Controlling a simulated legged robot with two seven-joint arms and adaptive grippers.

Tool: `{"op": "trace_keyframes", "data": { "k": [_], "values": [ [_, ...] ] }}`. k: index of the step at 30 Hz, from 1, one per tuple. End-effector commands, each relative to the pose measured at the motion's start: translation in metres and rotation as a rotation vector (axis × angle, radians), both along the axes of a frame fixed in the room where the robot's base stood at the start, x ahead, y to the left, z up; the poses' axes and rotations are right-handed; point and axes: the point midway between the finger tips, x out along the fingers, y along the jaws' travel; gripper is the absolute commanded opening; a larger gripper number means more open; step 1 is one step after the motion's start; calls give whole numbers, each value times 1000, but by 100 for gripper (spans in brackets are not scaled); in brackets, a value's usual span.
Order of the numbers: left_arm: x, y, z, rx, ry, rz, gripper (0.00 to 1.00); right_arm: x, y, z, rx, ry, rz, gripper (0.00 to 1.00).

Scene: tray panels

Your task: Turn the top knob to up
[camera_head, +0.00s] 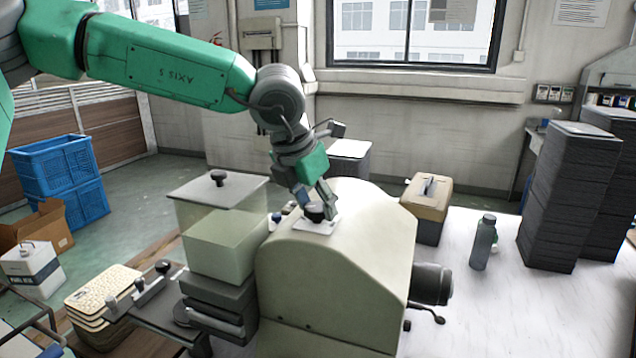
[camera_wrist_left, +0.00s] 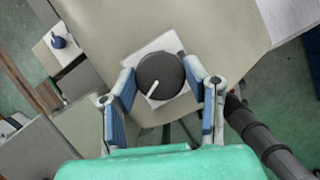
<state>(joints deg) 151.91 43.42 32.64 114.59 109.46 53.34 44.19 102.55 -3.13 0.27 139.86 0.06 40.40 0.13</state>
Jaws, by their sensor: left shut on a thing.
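The top knob (camera_head: 316,213) is a round black dial on a white square plate (camera_head: 311,228), on top of the cream machine housing (camera_head: 335,265). In the left wrist view the knob (camera_wrist_left: 160,76) shows a white pointer line aimed toward the lower left of the picture. My left gripper (camera_head: 318,203) reaches down onto the knob from above. Its blue-padded fingers (camera_wrist_left: 163,88) are on both sides of the knob and shut on it. My right gripper is in neither view.
A translucent box (camera_head: 225,245) stands left of the housing. A dark motor part (camera_head: 430,284) sticks out on its right. A tan toolbox (camera_head: 427,197), a grey bottle (camera_head: 484,243) and tall dark stacks (camera_head: 565,200) stand to the right. White table top is free between them.

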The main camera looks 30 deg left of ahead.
Motion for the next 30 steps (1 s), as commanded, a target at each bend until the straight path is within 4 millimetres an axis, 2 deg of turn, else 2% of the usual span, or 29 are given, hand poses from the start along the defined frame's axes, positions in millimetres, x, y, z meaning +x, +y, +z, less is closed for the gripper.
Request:
{"op": "trace_keyframes", "data": {
  "k": [1,3,15,30],
  "values": [
    [1,1,6,-3,-2,-41,12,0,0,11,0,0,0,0],
    [1,2,5,-3,-3,-101,12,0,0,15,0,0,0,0],
    [2,3,2,0,-7,-363,12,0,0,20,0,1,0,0],
    [3,4,2,2,-7,-450,12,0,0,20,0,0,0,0]
  ]
}}
